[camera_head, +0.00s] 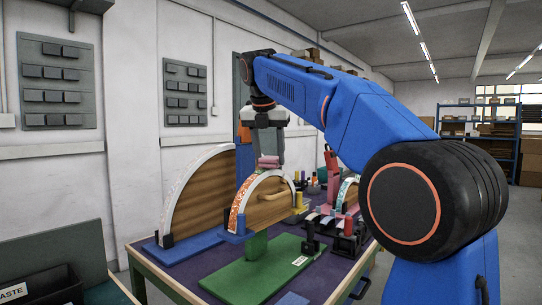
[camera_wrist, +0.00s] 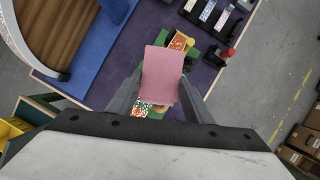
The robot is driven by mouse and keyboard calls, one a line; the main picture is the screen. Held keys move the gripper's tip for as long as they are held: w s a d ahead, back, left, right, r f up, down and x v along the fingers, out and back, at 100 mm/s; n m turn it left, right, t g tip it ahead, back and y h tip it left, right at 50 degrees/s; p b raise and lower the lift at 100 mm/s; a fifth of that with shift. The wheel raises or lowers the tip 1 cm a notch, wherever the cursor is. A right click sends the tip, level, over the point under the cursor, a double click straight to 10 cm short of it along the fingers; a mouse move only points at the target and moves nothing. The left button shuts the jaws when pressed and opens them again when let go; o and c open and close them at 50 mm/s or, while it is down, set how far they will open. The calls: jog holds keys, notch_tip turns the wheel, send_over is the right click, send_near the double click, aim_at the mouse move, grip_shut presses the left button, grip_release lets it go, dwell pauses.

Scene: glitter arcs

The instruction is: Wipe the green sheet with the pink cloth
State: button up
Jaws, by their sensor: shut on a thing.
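My gripper (camera_head: 268,154) is shut on the pink cloth (camera_head: 268,162), directly above the top of the nearer wooden arc (camera_head: 268,202). The cloth (camera_wrist: 162,75) hangs between the fingers in the wrist view and hides part of the arc's rim. I cannot tell whether it touches the rim. The rim carries an orange speckled strip (camera_head: 237,200) on its left side, with a pale, green-speckled patch (camera_wrist: 142,110) showing below the cloth in the wrist view. A smaller arc at the right has a teal-green strip (camera_head: 345,190). Which piece is the green sheet is unclear.
A larger wooden arc (camera_head: 200,200) stands on a blue base at the left. The nearer arc stands on a green base (camera_head: 245,279) on the purple-topped table (camera_head: 203,262). Several small pots and dark holders crowd the table's right side. A dark bin (camera_head: 45,288) is at lower left.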

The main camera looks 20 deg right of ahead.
aim_at(263, 162)
jog(key=shift+s+a, duration=0.3)
jog(key=shift+a, duration=0.05)
jog(key=shift+a, duration=0.1)
jog(key=shift+s+a+f, duration=0.1)
jog(key=shift+s+a, duration=0.2)
jog(key=shift+a, duration=0.1)
jog(key=shift+a, duration=0.1)
jog(key=shift+s+a+f, duration=0.1)
jog(key=shift+s+a, duration=0.25)
jog(key=shift+a, duration=0.15)
jog(key=shift+s+a, duration=0.3)
jog(key=shift+a, duration=0.05)
jog(key=shift+a, duration=0.1)
jog(key=shift+s+a, duration=0.25)
jog(key=shift+a, duration=0.1)
